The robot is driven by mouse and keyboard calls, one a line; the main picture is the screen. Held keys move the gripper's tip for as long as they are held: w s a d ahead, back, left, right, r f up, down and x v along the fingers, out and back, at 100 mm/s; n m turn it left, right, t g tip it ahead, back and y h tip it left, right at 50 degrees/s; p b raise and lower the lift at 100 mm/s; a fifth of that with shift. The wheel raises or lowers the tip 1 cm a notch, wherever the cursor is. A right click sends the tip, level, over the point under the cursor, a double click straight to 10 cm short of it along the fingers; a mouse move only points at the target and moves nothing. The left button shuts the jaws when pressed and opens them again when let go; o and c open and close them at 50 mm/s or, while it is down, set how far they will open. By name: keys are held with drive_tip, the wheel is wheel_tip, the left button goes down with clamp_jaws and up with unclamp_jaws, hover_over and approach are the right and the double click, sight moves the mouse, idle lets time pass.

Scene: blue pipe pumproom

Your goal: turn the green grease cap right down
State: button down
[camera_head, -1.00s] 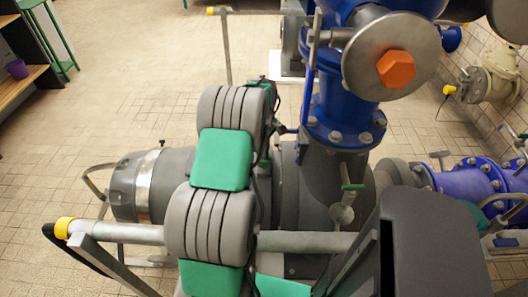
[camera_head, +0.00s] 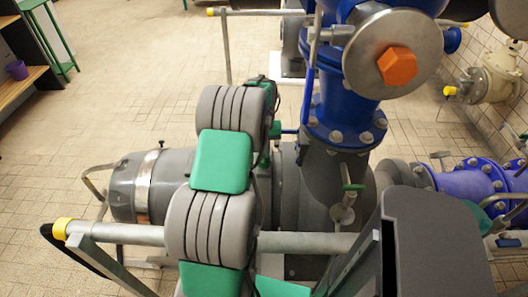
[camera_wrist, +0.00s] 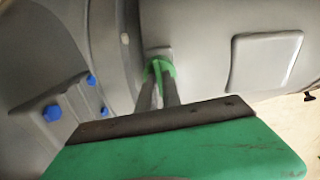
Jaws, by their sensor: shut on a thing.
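The green grease cap (camera_wrist: 158,68) shows in the wrist view, low on the side of a grey machine housing (camera_wrist: 205,45). My gripper (camera_wrist: 159,76) reaches it with two dark, narrow fingers, one on each side, and is shut on it. The fingers cover part of the cap, so how far down it sits cannot be told. In the head view my arm's grey and green links stand in front of the pump, and the cap cannot be made out for certain.
Blue bolt heads (camera_wrist: 52,113) sit on a grey bracket left of the fingers. A blue pipe (camera_head: 345,105) with an orange hexagon (camera_head: 397,66) rises right of my arm. A grey rail with a yellow end (camera_head: 62,228) crosses the front. Tiled floor (camera_head: 130,75) is open at the left.

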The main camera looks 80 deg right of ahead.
sight(264, 155)
drive_tip(key=m, duration=0.5)
idle(0.5)
drive_tip(key=c, duration=1.5)
unclamp_jaws()
wheel_tip(264, 155, up, 8)
drive_tip(key=shift+f, duration=0.1)
